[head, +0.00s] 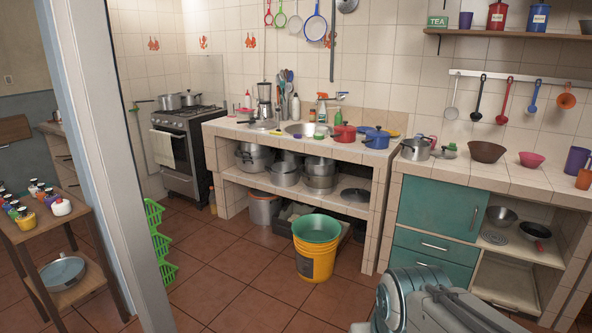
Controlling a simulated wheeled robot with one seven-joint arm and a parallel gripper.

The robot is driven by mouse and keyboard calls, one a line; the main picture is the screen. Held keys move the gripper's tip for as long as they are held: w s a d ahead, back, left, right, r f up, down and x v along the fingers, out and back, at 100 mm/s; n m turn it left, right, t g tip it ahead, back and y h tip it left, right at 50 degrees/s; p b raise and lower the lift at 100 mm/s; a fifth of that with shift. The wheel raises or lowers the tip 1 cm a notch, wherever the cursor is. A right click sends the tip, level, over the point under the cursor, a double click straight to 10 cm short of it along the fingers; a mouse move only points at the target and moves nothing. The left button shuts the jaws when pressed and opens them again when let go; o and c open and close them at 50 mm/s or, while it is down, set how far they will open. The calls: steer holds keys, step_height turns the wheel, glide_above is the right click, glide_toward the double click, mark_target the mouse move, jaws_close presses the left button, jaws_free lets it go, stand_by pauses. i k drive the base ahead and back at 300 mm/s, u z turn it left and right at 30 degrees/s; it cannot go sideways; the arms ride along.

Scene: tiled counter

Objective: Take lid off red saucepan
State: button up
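The red saucepan (344,134) stands upright on the tiled counter (318,147), near its back right part. It looks small and far off; a red lid with a small knob seems to sit on top of it. A blue pot (376,139) stands just to its right, closer to the front edge. Part of my arm shows at the bottom right, well short of the counter. My gripper is not in view, so its state is hidden.
A yellow bucket with a green basin (316,229) stands on the floor before the counter. Green crates (157,243) stand by the door frame (100,130). A metal pot (416,149) stands on the right counter.

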mark_target(342, 128)
steer(key=z, duration=0.1)
steer(key=i, duration=1.75)
steer(key=z, duration=0.2)
steer(key=i, duration=1.65)
steer(key=z, duration=0.05)
